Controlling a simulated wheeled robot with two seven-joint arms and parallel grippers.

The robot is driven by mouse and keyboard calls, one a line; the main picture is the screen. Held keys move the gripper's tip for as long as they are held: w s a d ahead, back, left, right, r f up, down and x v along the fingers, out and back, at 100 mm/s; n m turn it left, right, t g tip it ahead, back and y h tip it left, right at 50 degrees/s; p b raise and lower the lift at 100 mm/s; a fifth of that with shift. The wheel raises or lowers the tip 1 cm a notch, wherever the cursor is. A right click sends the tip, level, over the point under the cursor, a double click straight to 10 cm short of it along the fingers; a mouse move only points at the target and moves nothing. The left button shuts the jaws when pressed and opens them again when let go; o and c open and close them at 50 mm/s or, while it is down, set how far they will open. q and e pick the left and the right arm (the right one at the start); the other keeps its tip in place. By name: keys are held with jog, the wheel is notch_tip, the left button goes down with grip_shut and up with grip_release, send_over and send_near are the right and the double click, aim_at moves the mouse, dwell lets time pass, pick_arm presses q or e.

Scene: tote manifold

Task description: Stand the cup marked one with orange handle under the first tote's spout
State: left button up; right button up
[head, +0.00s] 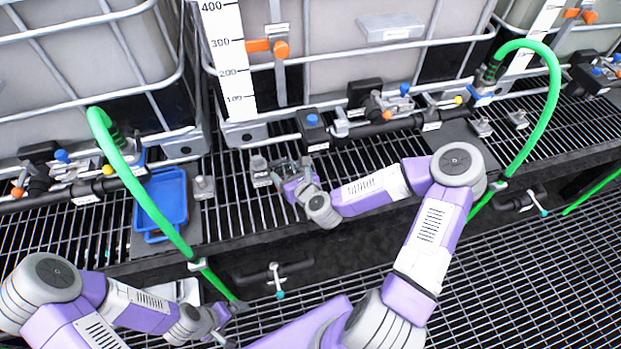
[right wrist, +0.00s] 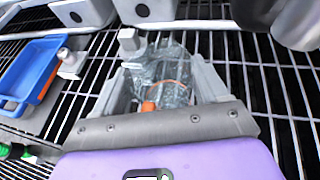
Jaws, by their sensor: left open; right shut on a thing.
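My right gripper (head: 287,168) is shut on a clear cup (right wrist: 172,72) with orange on its near side. In the right wrist view the cup lies between the fingers of the right gripper (right wrist: 162,85), over the grating. In the head view the cup (head: 284,166) is small and partly hidden; its mark cannot be read. A black valve and spout assembly with a blue knob (head: 312,120) is up and right of the cup, in front of the middle tote (head: 340,45). My left gripper (head: 228,322) is open at the lower left, away from the cup.
A blue tray (head: 184,205) lies on a dark plate at left, with a green hose (head: 152,205) crossing in front. Another green hose (head: 548,105) arches at right. Small grey fittings (head: 260,170) stand by the cup. Bare grating (head: 235,205) lies left of it.

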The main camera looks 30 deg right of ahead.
jog(key=s+d+y+p, duration=0.1)
jog(key=s+d+p, duration=0.5)
jog(key=s+p, duration=0.4)
pick_arm(q)
notch_tip(320, 180, up, 18)
jog(key=p, duration=0.6)
pick_arm(e)
jog(key=s+a+r+n, duration=0.2)
jog(key=s+r, duration=0.1)
jog(key=s, duration=0.9)
jog(key=w+d+y+b, duration=0.1)
jog(key=w+d+b, duration=0.1)
jog(key=w+b, duration=0.75)
jog(key=w+d+b, duration=0.2)
jog(key=w+b, duration=0.6)
jog(key=w, duration=0.2)
notch_tip(320, 180, down, 7)
jog(key=b, duration=0.3)
jog(key=shift+f+b, duration=0.15)
jog(key=shift+b, duration=0.15)
pick_arm(q)
notch_tip(320, 180, down, 21)
jog(key=shift+s, duration=0.3)
